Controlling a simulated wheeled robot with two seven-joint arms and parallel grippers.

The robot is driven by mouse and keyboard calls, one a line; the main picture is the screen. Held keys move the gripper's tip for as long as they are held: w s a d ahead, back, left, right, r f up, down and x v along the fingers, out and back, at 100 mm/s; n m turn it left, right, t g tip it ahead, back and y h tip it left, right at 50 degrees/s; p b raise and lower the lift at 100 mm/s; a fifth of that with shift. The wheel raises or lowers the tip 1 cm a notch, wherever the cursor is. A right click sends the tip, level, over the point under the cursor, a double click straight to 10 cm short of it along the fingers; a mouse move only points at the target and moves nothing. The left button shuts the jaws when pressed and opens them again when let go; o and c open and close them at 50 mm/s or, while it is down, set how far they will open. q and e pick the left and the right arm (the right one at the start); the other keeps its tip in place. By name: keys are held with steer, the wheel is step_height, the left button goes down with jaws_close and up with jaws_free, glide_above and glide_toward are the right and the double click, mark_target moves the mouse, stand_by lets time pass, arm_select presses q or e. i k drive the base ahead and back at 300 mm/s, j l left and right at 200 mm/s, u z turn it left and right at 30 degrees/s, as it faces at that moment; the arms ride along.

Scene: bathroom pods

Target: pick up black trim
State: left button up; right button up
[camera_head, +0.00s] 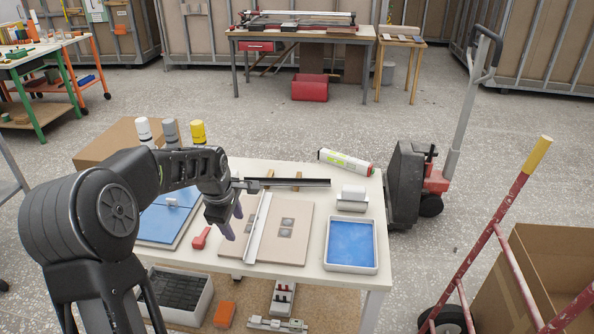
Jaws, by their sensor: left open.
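The black trim (296,182) is a long thin dark strip with a light edge. It lies level near the back of the white table (340,280), across small wooden pieces. My left arm comes in from the left, and my left gripper (232,222) points down over the table, open and empty. It is in front of and to the left of the trim, apart from it, near a white strip (258,235). The arm may hide the trim's left end. My right gripper is not in view.
The white strip crosses a beige board (292,250). A blue-filled tray (351,245), a white block (353,197) and a white tube (346,162) are at the right. A red tool (201,238) and blue board (160,226) lie left. A pallet jack (407,185) stands beside the table.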

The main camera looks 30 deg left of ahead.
mark_target(264, 181)
steer(key=i, duration=1)
